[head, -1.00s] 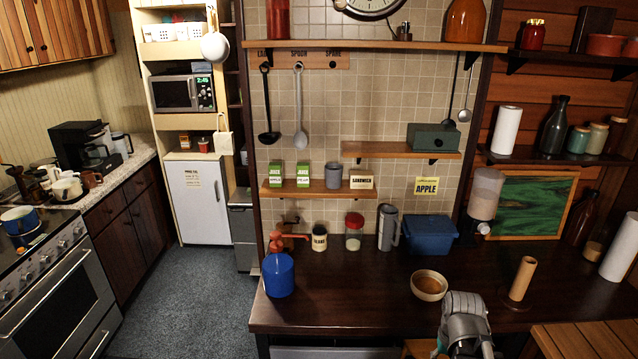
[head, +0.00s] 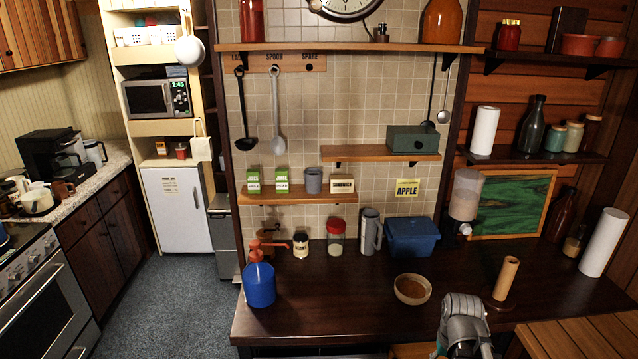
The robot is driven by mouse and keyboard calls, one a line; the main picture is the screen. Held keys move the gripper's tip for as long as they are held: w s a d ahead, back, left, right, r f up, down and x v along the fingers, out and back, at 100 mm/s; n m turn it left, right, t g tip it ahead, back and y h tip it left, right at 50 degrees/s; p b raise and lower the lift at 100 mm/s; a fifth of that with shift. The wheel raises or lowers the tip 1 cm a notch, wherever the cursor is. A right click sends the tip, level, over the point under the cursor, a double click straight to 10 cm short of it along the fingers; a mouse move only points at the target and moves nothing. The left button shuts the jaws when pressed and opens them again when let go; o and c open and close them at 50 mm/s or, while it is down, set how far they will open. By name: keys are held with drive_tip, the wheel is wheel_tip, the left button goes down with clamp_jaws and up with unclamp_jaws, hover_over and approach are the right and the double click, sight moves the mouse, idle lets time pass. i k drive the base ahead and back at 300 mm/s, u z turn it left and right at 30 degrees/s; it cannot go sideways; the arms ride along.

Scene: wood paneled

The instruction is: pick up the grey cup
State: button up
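A small grey cup (head: 313,181) stands upright on the low wooden wall shelf (head: 300,196), between the green-and-white cartons and the sandwich label. Part of my arm with the grey wrist housing (head: 464,318) shows at the bottom right, over the dark counter. It is well to the right of the cup, lower and apart from it. The fingertips cannot be made out, so I cannot see whether the gripper is open or holds anything.
The dark counter (head: 330,320) holds a blue pump bottle (head: 259,281), a red-lidded jar (head: 336,236), a grey jug (head: 370,231), a blue bin (head: 411,237), a bowl (head: 412,289) and a cardboard tube (head: 506,278). A higher shelf (head: 380,154) and hanging utensils (head: 277,110) are near the cup.

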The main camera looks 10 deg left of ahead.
sight(313, 177)
drive_tip(key=z, duration=0.05)
drive_tip(key=i, duration=0.85)
drive_tip(key=u, duration=0.1)
